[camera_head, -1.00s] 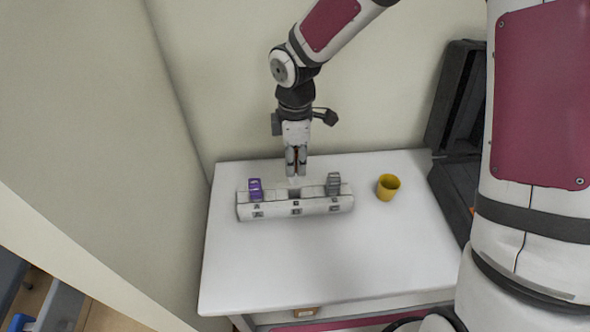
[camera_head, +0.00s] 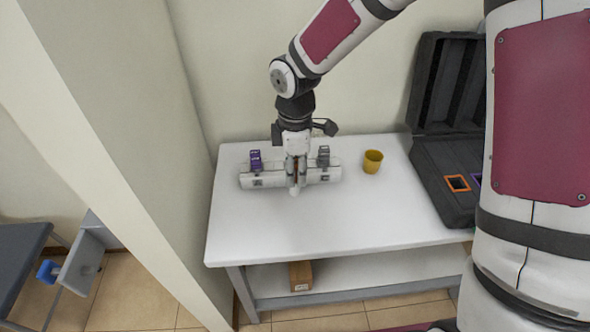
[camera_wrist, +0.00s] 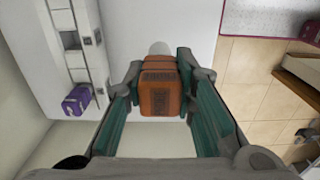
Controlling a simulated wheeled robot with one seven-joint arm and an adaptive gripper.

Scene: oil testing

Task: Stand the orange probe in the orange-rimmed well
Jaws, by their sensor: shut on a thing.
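My gripper (camera_head: 296,176) is shut on the orange probe (camera_wrist: 159,88), which fills the space between the fingers in the wrist view. In the head view the probe shows only as a thin orange-brown strip between the fingers, with a pale tip below. The gripper is over the table, just in front of the white rack's middle. The orange-rimmed well (camera_head: 457,183) is in the black case at the right, well apart from the gripper. Its opening looks empty.
The white rack (camera_head: 325,176) holds a purple probe (camera_head: 256,160) and a grey probe (camera_head: 323,156). A yellow cup (camera_head: 372,162) stands between the rack and the black case (camera_head: 432,170), whose raised lid is behind. The table front (camera_head: 300,235) is clear. A purple rim partly shows beside the orange-rimmed well.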

